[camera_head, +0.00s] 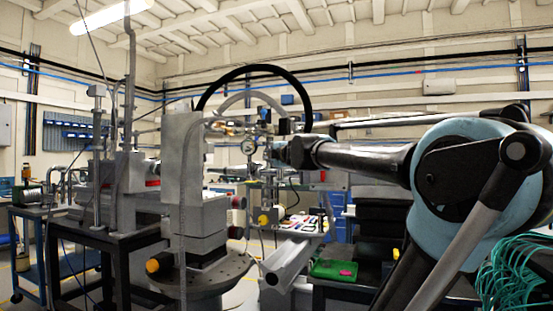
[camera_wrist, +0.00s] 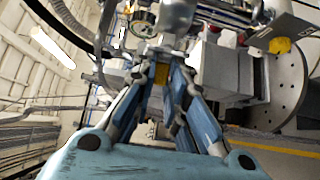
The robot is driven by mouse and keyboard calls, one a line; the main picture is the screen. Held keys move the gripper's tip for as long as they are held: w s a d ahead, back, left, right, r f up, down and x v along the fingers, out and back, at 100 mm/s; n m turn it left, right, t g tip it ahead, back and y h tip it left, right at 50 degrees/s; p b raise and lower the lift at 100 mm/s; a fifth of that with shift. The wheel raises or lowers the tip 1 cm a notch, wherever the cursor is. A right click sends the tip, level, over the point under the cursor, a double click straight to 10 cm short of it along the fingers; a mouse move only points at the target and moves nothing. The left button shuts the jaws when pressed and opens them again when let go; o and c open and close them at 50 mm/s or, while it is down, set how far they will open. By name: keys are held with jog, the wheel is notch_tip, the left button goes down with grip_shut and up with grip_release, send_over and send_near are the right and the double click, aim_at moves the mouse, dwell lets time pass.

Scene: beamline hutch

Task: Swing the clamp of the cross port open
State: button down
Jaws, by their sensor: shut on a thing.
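My gripper (camera_wrist: 165,62) reaches away from the wrist camera, and its two blue-and-grey fingers come together at the metal vacuum fittings. It is shut on a small metal part there, which looks like the clamp of the cross port (camera_wrist: 150,50). The fingers hide most of that part, so its swing angle cannot be told. A round dial gauge (camera_wrist: 142,22) sits just beyond the fingertips. In the head view my gripper (camera_head: 276,152) is at the fittings, just right of the gauge (camera_head: 249,146); the clamp cannot be made out there.
A grey block instrument (camera_head: 200,215) stands on a round plate (camera_head: 205,278) to the left. Black and grey hoses (camera_head: 258,70) arch above the fittings. A green tray (camera_head: 333,269) lies low in front. Teal cables (camera_head: 520,270) hang at the lower right.

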jog(key=shift+d, duration=0.1)
dwell(0.3)
jog(key=c, duration=1.7)
grip_release()
jog(key=shift+w+f, duration=0.15)
jog(key=shift+w, duration=0.05)
jog(key=shift+o, duration=0.5)
jog(key=shift+w, duration=0.15)
jog(key=shift+s, duration=0.2)
jog(key=v, duration=1.1)
jog(key=shift+s+d, duration=0.15)
jog(key=shift+s, duration=0.25)
